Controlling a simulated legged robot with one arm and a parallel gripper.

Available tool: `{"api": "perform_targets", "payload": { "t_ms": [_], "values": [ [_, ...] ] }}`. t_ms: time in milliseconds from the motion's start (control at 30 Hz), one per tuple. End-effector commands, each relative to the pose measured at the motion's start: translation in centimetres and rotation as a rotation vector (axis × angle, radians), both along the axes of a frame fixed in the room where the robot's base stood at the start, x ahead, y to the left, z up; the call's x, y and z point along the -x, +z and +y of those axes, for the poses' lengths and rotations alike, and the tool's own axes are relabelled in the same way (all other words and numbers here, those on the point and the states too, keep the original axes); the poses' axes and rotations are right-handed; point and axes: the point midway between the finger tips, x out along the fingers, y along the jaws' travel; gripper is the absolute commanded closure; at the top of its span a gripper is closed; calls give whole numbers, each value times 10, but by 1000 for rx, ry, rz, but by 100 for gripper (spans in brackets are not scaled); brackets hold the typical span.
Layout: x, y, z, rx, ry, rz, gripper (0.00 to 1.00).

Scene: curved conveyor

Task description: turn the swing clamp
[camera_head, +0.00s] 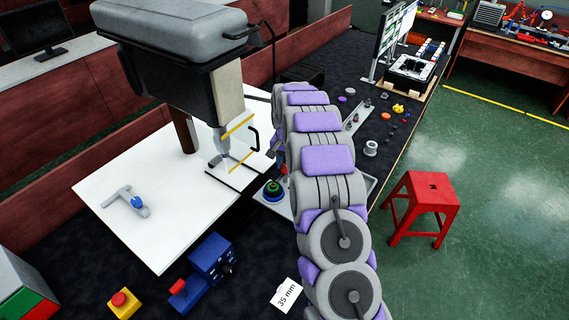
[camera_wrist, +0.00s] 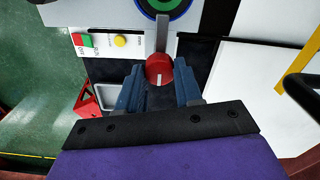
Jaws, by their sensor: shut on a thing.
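In the wrist view, the swing clamp shows as a red rounded end (camera_wrist: 158,66) with a grey bar (camera_wrist: 161,32) running up from it towards a round green and dark disc (camera_wrist: 165,4). The blue fingers of my gripper (camera_wrist: 160,80) stand on either side of the red end and are shut on it. The green-topped round piece (camera_head: 273,188) shows just left of the arm.
A white table (camera_head: 165,235) with a large grey-black machine (camera_head: 175,60) stands left of my arm. A blue vise (camera_head: 208,258) and a yellow box with a red button (camera_head: 123,303) are at the front. A red stool (camera_head: 430,195) stands right.

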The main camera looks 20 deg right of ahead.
Motion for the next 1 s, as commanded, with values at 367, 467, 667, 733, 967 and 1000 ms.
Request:
{"api": "perform_targets", "payload": {
  "t_ms": [367, 467, 667, 733, 967, 1000],
  "values": [
    [-1, 0, -1, 3, -1, -3, 53],
    [0, 1, 0, 3, 0, -3, 43],
    [1, 1, 3, 3, 0, -2, 40],
    [1, 1, 3, 3, 0, -1, 40],
    [1, 16, 2, 3, 0, -3, 40],
    [1, 21, 1, 3, 0, -3, 40]
  ]
}}
